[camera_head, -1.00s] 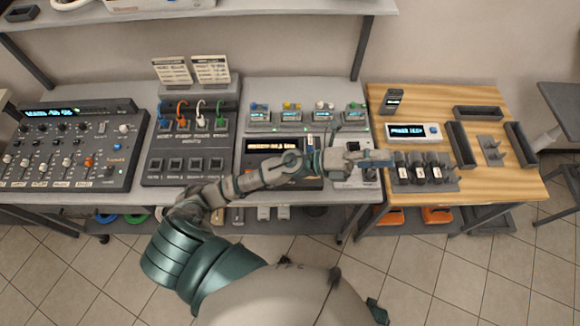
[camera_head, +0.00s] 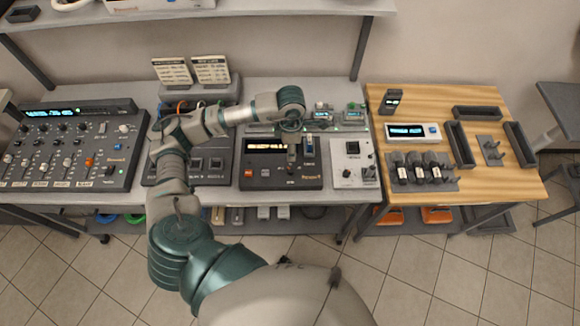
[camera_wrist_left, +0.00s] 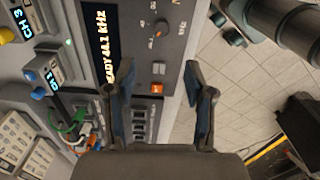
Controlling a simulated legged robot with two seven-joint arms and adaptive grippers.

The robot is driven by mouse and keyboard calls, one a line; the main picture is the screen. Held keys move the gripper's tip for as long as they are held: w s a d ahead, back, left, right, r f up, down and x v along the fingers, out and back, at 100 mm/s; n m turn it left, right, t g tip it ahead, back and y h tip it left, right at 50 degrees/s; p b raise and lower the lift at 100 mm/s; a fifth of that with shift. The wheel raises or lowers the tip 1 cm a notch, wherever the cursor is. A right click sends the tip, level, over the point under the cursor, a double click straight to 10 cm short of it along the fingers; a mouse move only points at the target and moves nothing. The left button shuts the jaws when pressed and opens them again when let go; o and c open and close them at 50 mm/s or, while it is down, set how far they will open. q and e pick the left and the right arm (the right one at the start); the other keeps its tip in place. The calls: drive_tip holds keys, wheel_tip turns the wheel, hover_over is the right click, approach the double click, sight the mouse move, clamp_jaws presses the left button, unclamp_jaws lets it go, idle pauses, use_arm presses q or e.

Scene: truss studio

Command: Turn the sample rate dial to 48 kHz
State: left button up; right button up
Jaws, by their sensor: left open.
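The dark grey recorder unit (camera_head: 256,181) stands in the middle of the table. Its display (camera_wrist_left: 100,48) reads "READY 44.1 kHz" in the left wrist view. A round dark dial (camera_wrist_left: 162,28) with an orange mark sits on its panel beyond an orange button (camera_wrist_left: 157,88). My left gripper (camera_head: 300,157) points down over the unit's right part and hides the dial area in the head view. In the wrist view its two blue-padded fingers (camera_wrist_left: 158,72) are apart, with nothing between them, and the dial lies beyond the fingertips. My right gripper is out of view.
A mixer (camera_head: 70,150) stands at the left, and a patch unit (camera_head: 165,172) sits partly under my left arm. A white box with a black knob (camera_head: 352,160) is right of the recorder. Small display boxes (camera_head: 352,117) stand behind. A wooden table (camera_head: 480,187) is at the right.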

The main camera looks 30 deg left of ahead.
sight(291, 169)
use_arm(q)
wheel_tip(291, 169, down, 13)
drive_tip(key=shift+a+f+p, duration=0.1)
drive_tip(key=shift+f+p, duration=0.05)
drive_tip(key=shift+p, duration=0.2)
drive_tip(key=shift+d, duration=0.2)
clamp_jaws()
